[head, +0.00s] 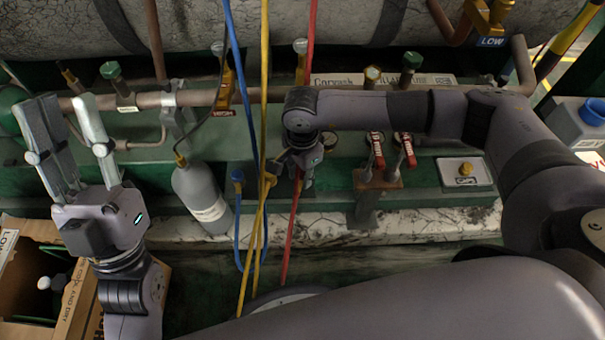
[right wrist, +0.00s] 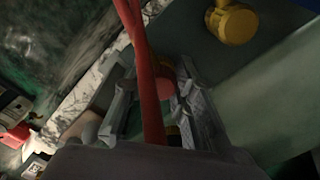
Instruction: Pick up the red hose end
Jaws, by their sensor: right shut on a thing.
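The red hose (head: 290,232) hangs down in front of the green bench and passes at my right gripper (head: 304,178). In the right wrist view, the red hose (right wrist: 149,85) runs between the fingers of my right gripper (right wrist: 157,105). The red hose end (right wrist: 164,87) shows there as a thicker red piece between the fingers, which are shut on it. In the head view the fingers mostly hide it. My left gripper (head: 66,108) is open and empty, pointing up at the left, apart from the hoses.
A blue hose (head: 238,100) and a yellow hose (head: 264,90) hang close left of my right gripper. A grey cylinder (head: 203,200) stands left of them. Red-handled valves (head: 377,150) are at the right. A cardboard box (head: 78,305) is at the lower left.

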